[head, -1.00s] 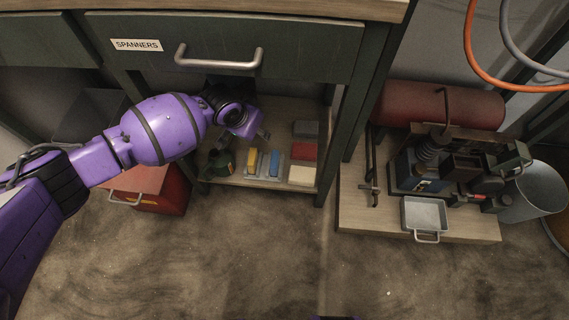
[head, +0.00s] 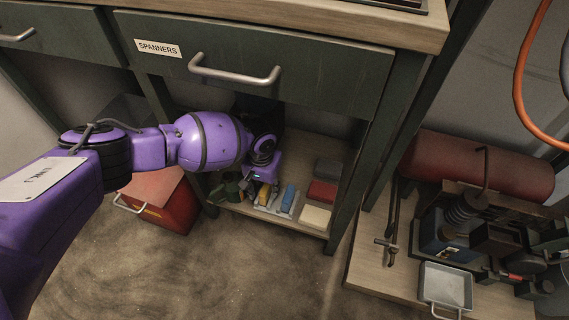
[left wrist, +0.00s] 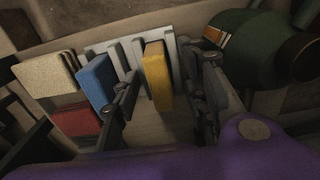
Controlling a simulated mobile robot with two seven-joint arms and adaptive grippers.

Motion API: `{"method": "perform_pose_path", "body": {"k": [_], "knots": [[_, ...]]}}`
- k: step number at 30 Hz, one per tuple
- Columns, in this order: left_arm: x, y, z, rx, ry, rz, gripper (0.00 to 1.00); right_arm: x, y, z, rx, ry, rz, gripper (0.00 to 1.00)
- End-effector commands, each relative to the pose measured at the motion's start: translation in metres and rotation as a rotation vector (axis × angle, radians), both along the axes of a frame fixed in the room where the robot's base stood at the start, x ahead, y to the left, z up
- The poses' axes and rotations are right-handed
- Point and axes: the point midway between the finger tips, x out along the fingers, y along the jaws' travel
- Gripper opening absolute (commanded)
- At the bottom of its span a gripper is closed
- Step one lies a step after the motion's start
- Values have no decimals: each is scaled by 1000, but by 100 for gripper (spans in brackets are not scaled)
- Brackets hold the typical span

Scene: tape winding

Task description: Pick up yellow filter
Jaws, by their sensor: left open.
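The yellow filter (head: 263,194) stands upright in a light grey rack on the shelf under the drawer. In the left wrist view the yellow filter (left wrist: 157,75) shows between the two fingers of my left gripper (left wrist: 163,82). The fingers are spread, with a gap on each side of it. In the head view my left gripper (head: 262,182) is over the rack and partly hides the yellow filter. A blue filter (left wrist: 96,80) stands beside it in the rack (left wrist: 126,58). My right gripper is not in view.
Red (head: 322,193), dark grey (head: 328,169) and cream (head: 315,216) blocks lie right of the rack. A dark green rounded object (left wrist: 262,45) is close to one finger. The drawer (head: 250,75) overhangs the shelf. A red toolbox (head: 165,200) stands on the floor at left.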

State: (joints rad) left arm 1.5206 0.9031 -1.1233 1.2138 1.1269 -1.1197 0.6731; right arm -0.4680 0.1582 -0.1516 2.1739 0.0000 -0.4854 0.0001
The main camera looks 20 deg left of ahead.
Motion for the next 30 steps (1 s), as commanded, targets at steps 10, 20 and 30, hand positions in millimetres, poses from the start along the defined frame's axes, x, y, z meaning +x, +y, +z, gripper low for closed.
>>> {"method": "perform_pose_path", "body": {"k": [10, 20, 30], "knots": [[0, 0, -13, 0, -1, 0, 41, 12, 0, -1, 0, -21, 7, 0], [0, 0, -13, -1, -1, -1, 1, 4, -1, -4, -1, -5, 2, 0], [0, 0, -11, -1, -1, 0, 0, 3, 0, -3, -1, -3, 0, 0]]}}
